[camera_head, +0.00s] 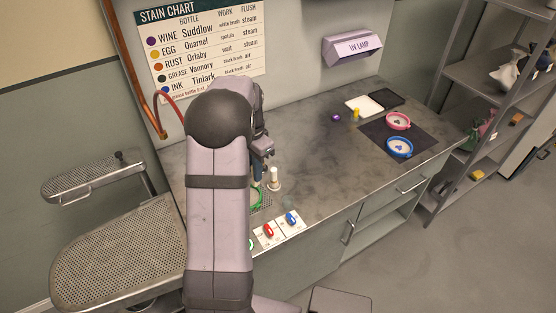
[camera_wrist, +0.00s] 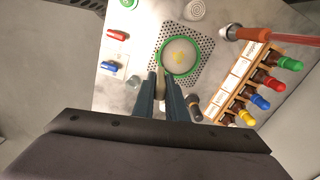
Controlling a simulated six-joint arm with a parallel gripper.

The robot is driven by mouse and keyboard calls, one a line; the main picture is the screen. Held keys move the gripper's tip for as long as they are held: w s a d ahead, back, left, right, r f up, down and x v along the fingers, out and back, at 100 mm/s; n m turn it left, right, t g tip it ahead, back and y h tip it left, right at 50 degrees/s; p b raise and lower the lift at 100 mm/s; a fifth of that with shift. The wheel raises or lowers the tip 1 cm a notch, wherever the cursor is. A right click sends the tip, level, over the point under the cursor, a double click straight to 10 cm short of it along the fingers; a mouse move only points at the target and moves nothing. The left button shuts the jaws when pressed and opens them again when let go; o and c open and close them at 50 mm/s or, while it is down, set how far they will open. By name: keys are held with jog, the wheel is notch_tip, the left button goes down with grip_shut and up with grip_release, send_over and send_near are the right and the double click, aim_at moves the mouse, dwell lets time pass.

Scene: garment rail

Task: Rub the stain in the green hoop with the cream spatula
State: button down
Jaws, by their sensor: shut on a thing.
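The green hoop (camera_wrist: 164,69) lies on a perforated plate and holds a pale cloth (camera_wrist: 190,50) with a yellow stain (camera_wrist: 179,57) near its middle. In the head view the hoop (camera_head: 259,194) is partly hidden behind my arm. My gripper (camera_wrist: 168,76) is shut on the cream spatula (camera_wrist: 161,74), a thin pale strip between the dark fingers. The spatula points at the hoop's near left side in the wrist view. I cannot tell whether its tip touches the cloth. In the head view my gripper (camera_head: 258,178) is just above the hoop.
A bottle rack (camera_wrist: 238,88) with coloured caps stands right of the hoop in the wrist view. Red (camera_wrist: 118,35) and blue (camera_wrist: 109,66) switches lie left. Pink (camera_head: 398,121) and blue (camera_head: 399,147) hoops lie on a dark mat farther right.

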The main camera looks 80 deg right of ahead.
jog(key=w+f, duration=0.1)
jog(key=w+d+f+m, duration=0.1)
jog(key=w, duration=0.1)
jog(key=w+m+p, duration=0.1)
jog(key=shift+w+d+f, duration=0.3)
jog(key=shift+w+f, duration=0.05)
jog(key=shift+f, duration=0.05)
jog(key=shift+f, duration=0.1)
jog(key=shift+f+b, duration=2.25)
jog(key=shift+f, duration=0.65)
jog(key=shift+f+b, duration=0.45)
jog(key=shift+f, duration=0.35)
jog(key=shift+a, duration=0.25)
jog(key=shift+a+r, duration=0.1)
jog(key=shift+a, duration=0.25)
jog(key=shift+d, duration=0.15)
